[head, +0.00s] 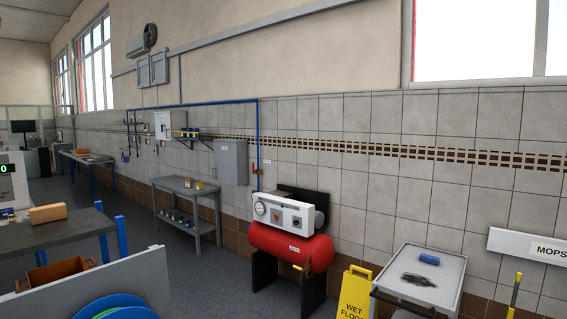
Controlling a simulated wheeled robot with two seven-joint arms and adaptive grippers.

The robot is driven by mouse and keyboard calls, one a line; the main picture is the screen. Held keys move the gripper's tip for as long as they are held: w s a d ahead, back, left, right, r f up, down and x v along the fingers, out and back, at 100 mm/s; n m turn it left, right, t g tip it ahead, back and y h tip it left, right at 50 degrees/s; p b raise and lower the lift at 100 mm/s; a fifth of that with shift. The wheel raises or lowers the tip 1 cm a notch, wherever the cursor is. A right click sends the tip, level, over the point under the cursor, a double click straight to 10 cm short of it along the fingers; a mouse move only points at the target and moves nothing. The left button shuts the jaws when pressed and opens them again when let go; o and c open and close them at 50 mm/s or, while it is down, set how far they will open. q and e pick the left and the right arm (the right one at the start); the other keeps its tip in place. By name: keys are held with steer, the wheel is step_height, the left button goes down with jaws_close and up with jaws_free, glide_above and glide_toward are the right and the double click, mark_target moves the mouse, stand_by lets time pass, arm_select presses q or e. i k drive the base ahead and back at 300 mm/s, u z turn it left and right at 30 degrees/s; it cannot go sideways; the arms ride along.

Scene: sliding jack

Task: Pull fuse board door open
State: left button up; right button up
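A closed grey wall cabinet (231,162) hangs on the tiled wall near the middle of the head view, left of a blue pipe. A smaller white wall box (163,125) hangs further left and further away; its front looks shut. I cannot tell from this view which of the two is the fuse board. Neither of my grippers shows in the head view.
A red compressor tank (290,249), a yellow wet-floor sign (355,293) and a grey trolley (446,262) stand to the right. Grey floor (222,279) is free in front of the workbench.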

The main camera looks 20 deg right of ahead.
mark_target(226, 154)
steer(key=z, duration=0.5)
steer(key=i, duration=4.6)
steer(key=u, duration=1.1)
steer(key=i, duration=4.95)
steer(key=z, duration=0.2)
